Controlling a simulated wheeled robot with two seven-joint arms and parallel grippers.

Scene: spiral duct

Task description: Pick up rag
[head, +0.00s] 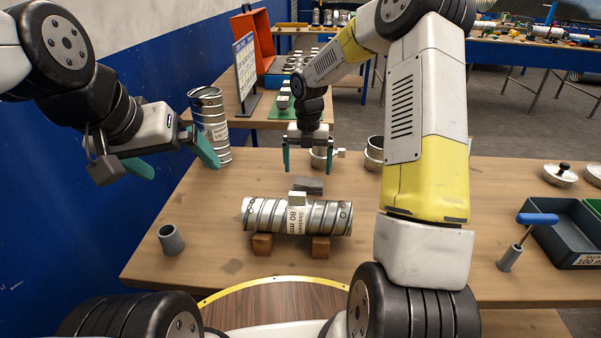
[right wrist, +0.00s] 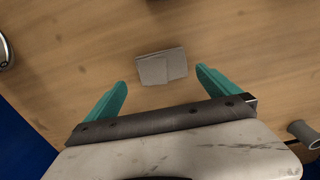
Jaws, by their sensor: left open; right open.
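The rag (head: 309,186) is a small grey folded cloth lying flat on the wooden table, just behind the silver spiral duct (head: 262,216). It also shows in the right wrist view (right wrist: 162,67), beyond and between the teal fingertips. My right gripper (head: 308,168) is open and empty, pointing down above the rag, apart from it. It also shows in the right wrist view (right wrist: 161,80). My left gripper (head: 174,161) is open and empty, off to the left beside an upright duct.
The silver duct rests on two wooden blocks (head: 262,244), with a light block (head: 297,198) on top. An upright labelled duct (head: 210,125) stands at the left. A grey cup (head: 171,240) stands front left. A dark bin (head: 570,240) is at the right. Table around the rag is clear sideways.

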